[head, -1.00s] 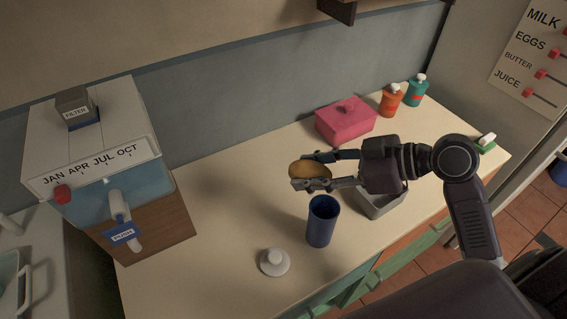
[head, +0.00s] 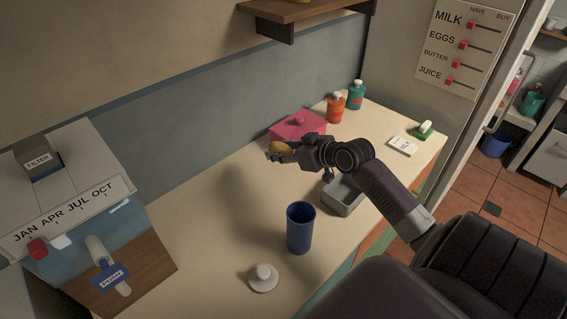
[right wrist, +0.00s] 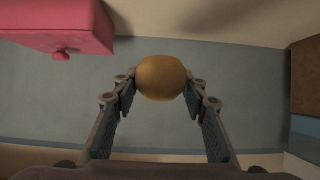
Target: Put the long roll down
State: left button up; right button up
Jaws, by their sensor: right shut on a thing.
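The long roll (head: 281,146) is golden brown and sits between the fingertips of my right gripper (head: 279,153). It is held up above the counter, in front of the pink box in the head view. In the right wrist view the roll (right wrist: 160,78) shows end-on as a rounded shape between the two fingers (right wrist: 160,98). The gripper is shut on it. My left gripper is not in view.
The pink lidded box (head: 298,126) stands behind the gripper. A grey open bin (head: 346,200), a blue cup (head: 300,230) and a white lid (head: 263,278) stand nearer. Orange (head: 336,108) and teal (head: 356,96) bottles are at the back. The counter's left middle (head: 215,215) is clear.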

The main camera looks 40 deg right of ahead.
send_over(282, 186)
notch_tip(282, 186, down, 8)
jog(key=shift+a+r, duration=0.1)
jog(key=shift+f, duration=2.6)
jog(key=shift+f+b, duration=0.15)
jog(key=shift+b, duration=0.15)
jog(key=o, duration=1.2)
jog(key=shift+o, duration=0.2)
